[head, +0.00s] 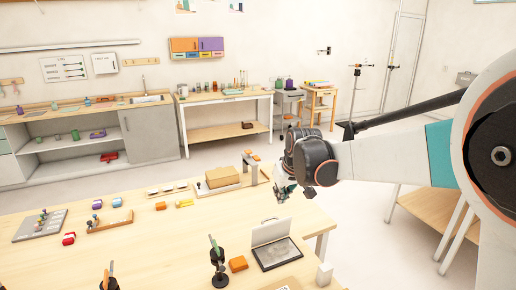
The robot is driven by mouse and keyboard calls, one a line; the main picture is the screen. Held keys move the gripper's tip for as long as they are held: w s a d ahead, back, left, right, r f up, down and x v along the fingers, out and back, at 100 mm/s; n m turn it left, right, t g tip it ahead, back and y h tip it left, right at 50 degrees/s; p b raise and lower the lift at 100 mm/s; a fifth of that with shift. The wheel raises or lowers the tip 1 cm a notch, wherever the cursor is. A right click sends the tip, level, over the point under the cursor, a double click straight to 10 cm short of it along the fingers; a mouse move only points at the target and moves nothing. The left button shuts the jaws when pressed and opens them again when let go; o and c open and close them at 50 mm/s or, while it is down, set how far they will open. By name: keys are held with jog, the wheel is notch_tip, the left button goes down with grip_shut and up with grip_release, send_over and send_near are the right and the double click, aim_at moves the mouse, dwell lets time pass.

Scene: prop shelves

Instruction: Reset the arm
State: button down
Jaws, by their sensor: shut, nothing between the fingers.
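My arm reaches in from the right in the head view. My gripper (285,191) hangs at its end, above the right rear part of the near wooden table (150,222). It is small in the picture, with its fingers pointing down and left. The fingers are shut and nothing shows between them. The wrist hides part of the room behind. I cannot tell whether the gripper touches anything below it.
A workbench (225,97) and shelves (75,152) stand along the far wall. Floor is clear between.

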jog(key=s+d+r+m+b, duration=0.1)
jog(key=s+d, duration=0.2)
jog(key=s, duration=0.5)
jog(key=s+d+r+m+t+h, duration=0.1)
jog(key=s+d, duration=0.2)
jog(key=s, duration=0.5)
jog(key=s+d+r+m+b, duration=0.1)
jog(key=s+d+r, duration=0.15)
jog(key=s, duration=0.55)
jog(key=s+d+f+t, duration=0.1)
jog(key=s+d+f, duration=0.2)
jog(key=s, duration=0.6)
notch_tip(320, 180, down, 2)
jog(key=shift+s+f+m+h+b, duration=0.25)
jog(key=shift+s+m+h+b, duration=0.05)
jog(key=shift+m+b, duration=0.1)
